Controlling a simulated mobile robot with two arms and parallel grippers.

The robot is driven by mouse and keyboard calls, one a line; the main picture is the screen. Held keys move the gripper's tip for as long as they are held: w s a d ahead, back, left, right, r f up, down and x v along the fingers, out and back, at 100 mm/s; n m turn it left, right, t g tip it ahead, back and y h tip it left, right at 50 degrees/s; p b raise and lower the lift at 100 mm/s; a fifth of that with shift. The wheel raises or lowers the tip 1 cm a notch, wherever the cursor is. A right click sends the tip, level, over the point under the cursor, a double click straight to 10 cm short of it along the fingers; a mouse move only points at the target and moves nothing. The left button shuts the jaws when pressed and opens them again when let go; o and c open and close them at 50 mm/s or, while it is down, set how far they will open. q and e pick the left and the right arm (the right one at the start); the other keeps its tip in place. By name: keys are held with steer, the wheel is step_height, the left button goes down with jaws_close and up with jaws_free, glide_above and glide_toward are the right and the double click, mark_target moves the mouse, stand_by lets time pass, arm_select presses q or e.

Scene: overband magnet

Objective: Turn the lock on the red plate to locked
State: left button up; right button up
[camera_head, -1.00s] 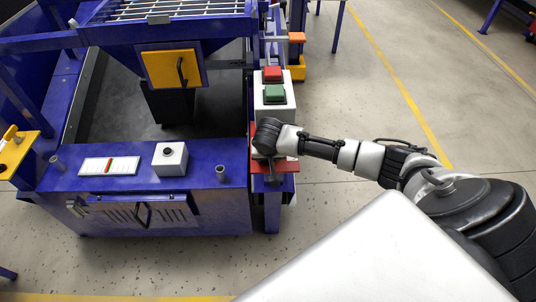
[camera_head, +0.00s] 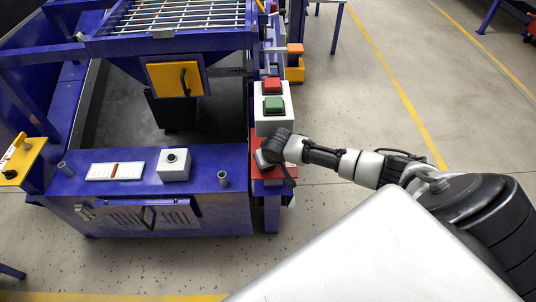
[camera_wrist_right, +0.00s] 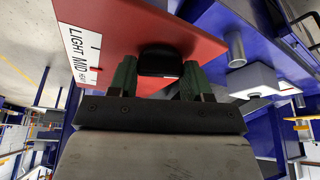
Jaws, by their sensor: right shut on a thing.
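The red plate (camera_head: 257,174) sits at the right end of the blue machine front, below a white button box. In the right wrist view, the red plate (camera_wrist_right: 205,48) fills the upper middle and bears a white label reading LIGHT, MID and a partly hidden third word. A black knob (camera_wrist_right: 160,58), apparently the lock, stands on it. My right gripper (camera_wrist_right: 159,72) has its green fingers on both sides of the knob, shut on it. In the head view my right gripper (camera_head: 266,158) covers the knob. My left gripper is out of view.
The white box with a red button (camera_head: 272,85) and a green button (camera_head: 274,104) stands just behind the plate. A white box with a black button (camera_head: 173,164) and a white gauge strip (camera_head: 115,171) are on the blue ledge.

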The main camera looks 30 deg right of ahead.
steer(key=o, duration=0.9)
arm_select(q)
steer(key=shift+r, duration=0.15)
arm_select(e)
steer(key=shift+r, duration=0.1)
